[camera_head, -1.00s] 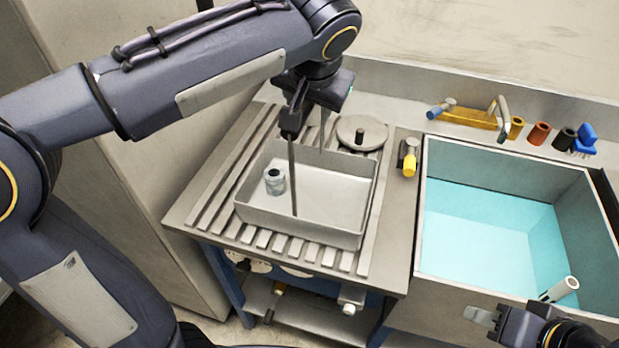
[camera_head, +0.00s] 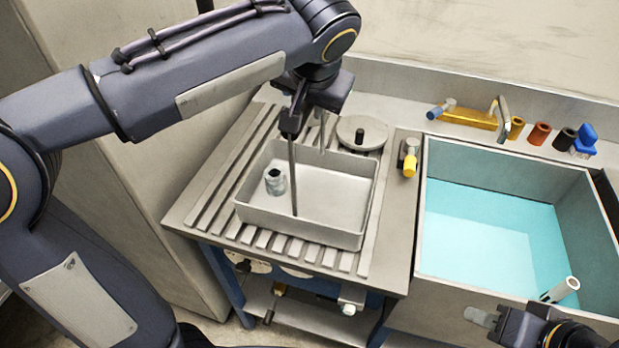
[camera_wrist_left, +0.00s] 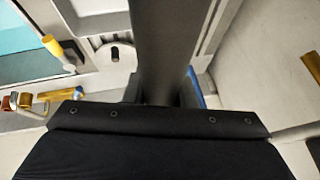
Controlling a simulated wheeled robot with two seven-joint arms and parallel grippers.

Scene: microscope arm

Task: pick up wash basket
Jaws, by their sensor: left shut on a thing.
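The wash basket (camera_head: 318,225) is a grey, open rectangular tray resting on a slatted rack. A thin dark upright (camera_head: 293,180) rises from its near side and a paler one (camera_head: 322,133) from its far side, like a handle's two legs. A small grey-blue ringed part (camera_head: 275,181) stands inside. My left gripper (camera_head: 310,95) is above the basket, shut at the top of these uprights; its fingertips are largely hidden. My right gripper (camera_head: 482,317) is at the lower right by the sink's front edge, partly cut off; its opening cannot be judged.
A round lid with a black knob (camera_head: 345,128) lies behind the basket. A sink with blue water (camera_head: 480,230) is to the right, with a pale tube (camera_head: 560,290) at its near corner. A yellow-ended valve (camera_head: 410,160) and a brass tap (camera_head: 470,117) stand nearby.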

